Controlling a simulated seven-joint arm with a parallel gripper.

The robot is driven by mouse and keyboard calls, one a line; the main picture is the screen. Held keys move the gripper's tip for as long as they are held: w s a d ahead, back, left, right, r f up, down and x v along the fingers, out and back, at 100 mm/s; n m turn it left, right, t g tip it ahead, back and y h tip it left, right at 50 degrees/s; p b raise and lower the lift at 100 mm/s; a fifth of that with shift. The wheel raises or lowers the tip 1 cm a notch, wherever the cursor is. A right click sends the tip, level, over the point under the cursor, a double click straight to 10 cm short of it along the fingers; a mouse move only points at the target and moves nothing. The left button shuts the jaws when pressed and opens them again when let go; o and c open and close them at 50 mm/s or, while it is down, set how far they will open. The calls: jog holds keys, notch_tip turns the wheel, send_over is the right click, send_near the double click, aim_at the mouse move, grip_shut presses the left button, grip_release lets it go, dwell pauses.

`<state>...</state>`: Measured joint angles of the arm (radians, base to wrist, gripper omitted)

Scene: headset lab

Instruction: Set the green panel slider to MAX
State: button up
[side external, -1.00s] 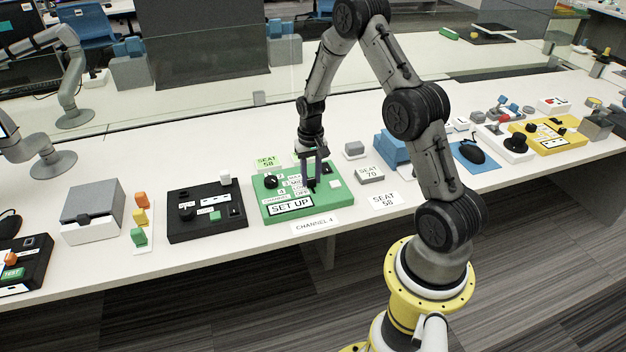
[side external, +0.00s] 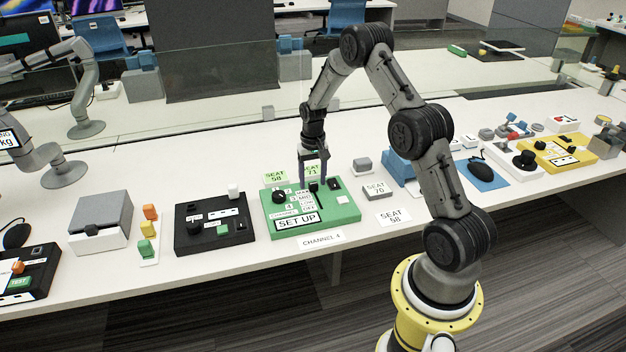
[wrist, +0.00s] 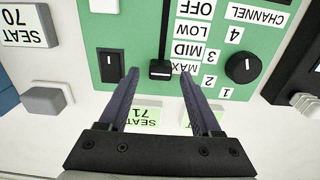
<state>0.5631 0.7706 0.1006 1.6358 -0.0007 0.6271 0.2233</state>
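The green panel (side external: 343,212) lies on the white bench, with a knob and a vertical slider labelled MAX, MID, LOW and OFF. The black slider handle (wrist: 160,70) stands beside the MAX label at the end of its slot in the wrist view; it also shows at the panel's back edge in the side view (side external: 313,187). My gripper (wrist: 160,75) is open, one finger on each side of the handle with visible gaps. In the side view my gripper (side external: 314,178) points down at the panel's back edge. Finger height above the panel is unclear.
A black rotary knob (wrist: 243,67) and a black rocker switch (wrist: 109,65) flank the slider. SEAT 58 and SEAT 71 (side external: 311,169) cards lie behind the panel. A black panel (side external: 188,238) sits to the left, a grey block with a SEAT 70 label (side external: 375,190) to the right.

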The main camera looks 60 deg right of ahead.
jog(key=shift+r, duration=0.1)
notch_tip(320, 180, up, 14)
jog(key=shift+f, duration=0.2)
dwell(0.4)
jog(key=shift+a, duration=0.1)
